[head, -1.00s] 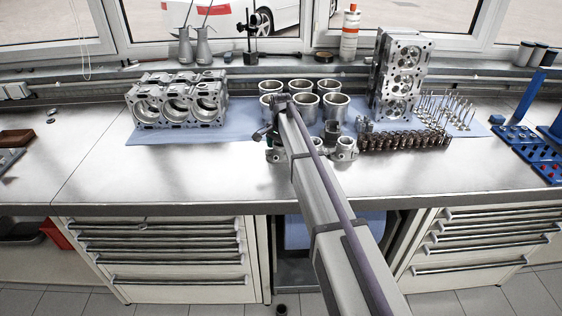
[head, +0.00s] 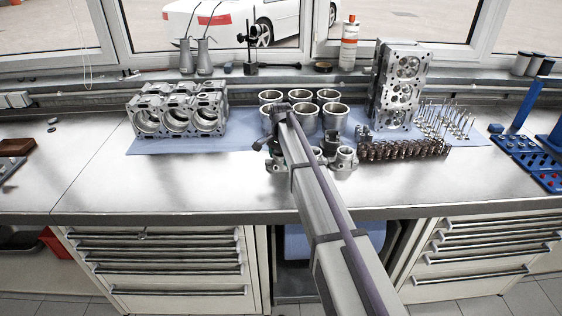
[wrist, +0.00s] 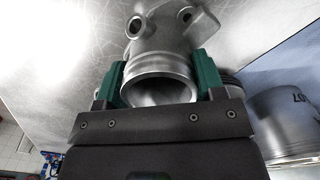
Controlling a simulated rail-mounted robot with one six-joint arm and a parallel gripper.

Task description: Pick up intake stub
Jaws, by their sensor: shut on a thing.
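The intake stub (wrist: 160,45) is a grey cast-metal tube with a round open mouth toward the wrist camera and a flange with bolt holes at its far end. My gripper (wrist: 161,78) is shut on it, with one green finger on each side of the tube near the mouth. In the head view my arm reaches over the bench and hides most of the gripper; part of the stub (head: 283,167) shows left of the arm's end. Whether the stub touches the bench cannot be told. Another similar stub (head: 345,157) stands on the bench right of the arm.
Several cylinder liners (head: 333,116) stand just behind the arm's end. A row of springs (head: 405,149) lies to the right, before a tall cylinder head (head: 398,85). An engine block (head: 178,112) stands on the left. The bench front-left (head: 180,180) is clear.

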